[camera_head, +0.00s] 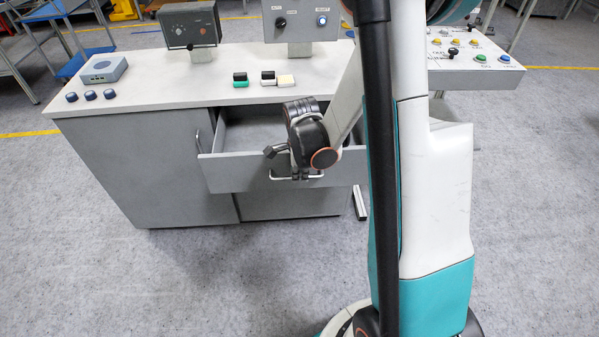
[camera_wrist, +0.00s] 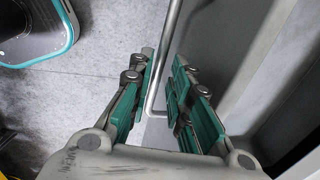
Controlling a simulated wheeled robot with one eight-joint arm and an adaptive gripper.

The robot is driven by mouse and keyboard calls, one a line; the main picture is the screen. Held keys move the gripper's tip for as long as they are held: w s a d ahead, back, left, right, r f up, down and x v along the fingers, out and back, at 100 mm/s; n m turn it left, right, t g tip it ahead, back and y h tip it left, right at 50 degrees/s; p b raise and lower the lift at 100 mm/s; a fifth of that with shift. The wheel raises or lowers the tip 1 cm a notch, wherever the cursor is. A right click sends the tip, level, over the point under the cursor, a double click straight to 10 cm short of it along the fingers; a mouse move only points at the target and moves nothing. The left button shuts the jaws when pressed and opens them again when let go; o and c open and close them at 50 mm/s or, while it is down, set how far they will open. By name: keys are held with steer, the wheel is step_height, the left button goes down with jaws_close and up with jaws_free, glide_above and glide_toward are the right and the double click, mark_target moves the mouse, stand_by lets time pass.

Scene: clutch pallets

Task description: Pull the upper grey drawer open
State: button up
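The upper grey drawer (camera_head: 226,172) stands pulled out from the workbench in the head view, its inside showing behind the front panel. Its metal bar handle (camera_head: 310,176) is on the front, partly hidden by my gripper (camera_head: 298,172). In the wrist view the handle (camera_wrist: 170,50) runs between the two teal-padded fingers of my gripper (camera_wrist: 163,85). The fingers stand apart, one on each side of the bar, with a visible gap. The drawer front lies on the right in the wrist view.
The white worktop (camera_head: 215,85) carries control boxes, buttons and small blocks. Grey floor (camera_head: 200,285) in front of the bench is clear.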

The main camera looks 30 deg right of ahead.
step_height(320, 180, up, 11)
steer(key=s, duration=0.2)
steer(key=shift+a, duration=0.45)
steer(key=shift+r, duration=0.1)
steer(key=s+a+r+n+t, duration=0.45)
steer(key=a+r+n, duration=0.5)
steer(key=n, duration=0.35)
steer(key=s+a+r+n+y, duration=0.1)
steer(key=s+a+r+n, duration=0.1)
steer(key=s+n, duration=0.8)
steer(key=shift+a+r+t, duration=0.15)
steer(key=shift+r+t, duration=0.2)
